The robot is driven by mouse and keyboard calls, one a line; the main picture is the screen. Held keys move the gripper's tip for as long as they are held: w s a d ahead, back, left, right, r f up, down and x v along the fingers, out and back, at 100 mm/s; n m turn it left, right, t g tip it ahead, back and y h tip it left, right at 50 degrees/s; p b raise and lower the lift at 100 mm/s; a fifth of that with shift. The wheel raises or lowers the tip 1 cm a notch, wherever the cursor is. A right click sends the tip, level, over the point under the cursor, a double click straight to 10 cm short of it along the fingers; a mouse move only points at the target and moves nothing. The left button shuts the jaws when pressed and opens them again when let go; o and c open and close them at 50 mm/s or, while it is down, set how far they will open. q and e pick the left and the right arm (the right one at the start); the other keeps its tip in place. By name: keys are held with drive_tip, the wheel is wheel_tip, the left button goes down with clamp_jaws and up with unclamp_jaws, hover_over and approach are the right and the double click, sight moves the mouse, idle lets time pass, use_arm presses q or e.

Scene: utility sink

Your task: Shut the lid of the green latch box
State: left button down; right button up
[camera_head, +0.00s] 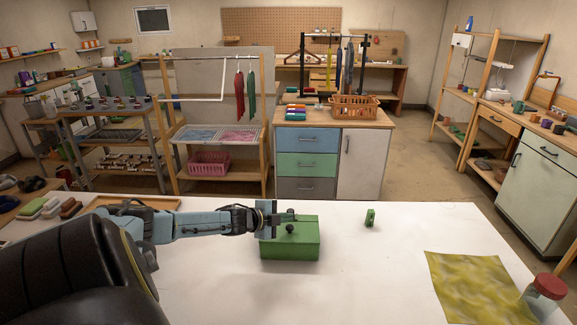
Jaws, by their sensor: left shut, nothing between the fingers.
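The green latch box (290,250) stands on the white table near its middle. Its green top looks flat and level, with a dark round knob near my gripper; from this view the lid appears to lie down on the box. My left gripper (275,220) is at the top left of the box, shut and empty, close to the knob. I cannot tell whether it touches the lid. The gripper hides the top's left end. My right gripper is not in view.
A small green block-like piece (370,218) stands to the right of the box. A yellow-green cloth (470,285) and a red-lidded jar (543,293) are at the front right. Soft bars (48,207) lie at far left. The white table (370,280) is clear between box and cloth.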

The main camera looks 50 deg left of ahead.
use_arm(q)
drive_tip(key=shift+w+a+f, duration=0.1)
drive_tip(key=shift+a+f, duration=0.1)
drive_tip(key=shift+r, duration=0.15)
idle(0.5)
drive_tip(key=shift+a+r, duration=0.2)
drive_tip(key=shift+r, duration=0.1)
drive_tip(key=s+a+r+p, duration=0.4)
drive_tip(key=s+r+p, duration=0.1)
drive_tip(key=r, duration=0.1)
drive_tip(key=shift+a+r, duration=0.2)
drive_tip(key=shift+r, duration=0.05)
